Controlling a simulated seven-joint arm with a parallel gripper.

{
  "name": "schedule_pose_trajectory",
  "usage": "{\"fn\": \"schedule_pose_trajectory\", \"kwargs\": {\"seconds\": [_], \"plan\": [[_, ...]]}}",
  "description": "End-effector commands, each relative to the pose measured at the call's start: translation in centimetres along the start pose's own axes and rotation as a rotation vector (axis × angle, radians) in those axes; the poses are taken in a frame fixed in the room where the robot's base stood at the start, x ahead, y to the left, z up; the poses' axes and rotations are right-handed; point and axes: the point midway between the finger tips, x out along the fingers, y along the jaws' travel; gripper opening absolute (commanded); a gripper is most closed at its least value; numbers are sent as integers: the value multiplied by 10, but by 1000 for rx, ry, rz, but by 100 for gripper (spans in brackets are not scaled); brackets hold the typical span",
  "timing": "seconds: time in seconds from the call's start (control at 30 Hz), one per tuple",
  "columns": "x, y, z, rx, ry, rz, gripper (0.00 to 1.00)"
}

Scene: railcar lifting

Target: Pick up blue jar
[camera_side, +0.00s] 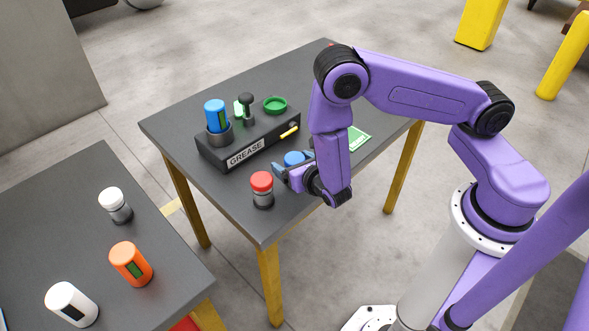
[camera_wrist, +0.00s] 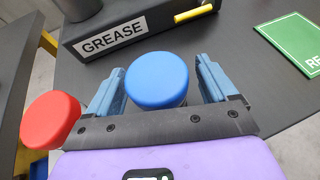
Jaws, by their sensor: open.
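The blue jar (camera_wrist: 157,80) has a round blue lid and sits between the two open fingers of my gripper (camera_wrist: 160,88) in the wrist view. A small gap shows on the right side of the lid; on the left the finger is very close, and I cannot tell if it touches. In the side view the blue lid (camera_side: 294,158) shows beside my gripper (camera_side: 292,171), and the jar's body is mostly hidden by the fingers. The jar stands on the dark table (camera_side: 225,192).
A red-lidded jar (camera_side: 262,189) stands close to the left of my gripper. A black GREASE box (camera_side: 247,150) lies behind, holding a blue canister (camera_side: 215,114) and a green ring (camera_side: 275,104). A green card (camera_side: 359,139) lies right. Another table (camera_side: 60,220) holds several containers.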

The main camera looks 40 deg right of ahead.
Motion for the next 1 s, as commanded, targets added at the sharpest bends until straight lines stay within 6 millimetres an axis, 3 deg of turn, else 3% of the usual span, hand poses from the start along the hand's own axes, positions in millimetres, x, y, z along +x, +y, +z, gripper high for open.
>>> {"fn": "schedule_pose_trajectory", "kwargs": {"seconds": [0.1, 0.37, 0.53, 0.57, 1.0], "plan": [[10, 0, 0, 1, 0, 0, 85], [12, 1, 0, -1, 0, 2, 85], [12, 1, 0, -1, 0, 2, 33], [12, 1, 0, -1, 0, 2, 29], [10, 1, 5, 0, -1, 2, 29]]}}
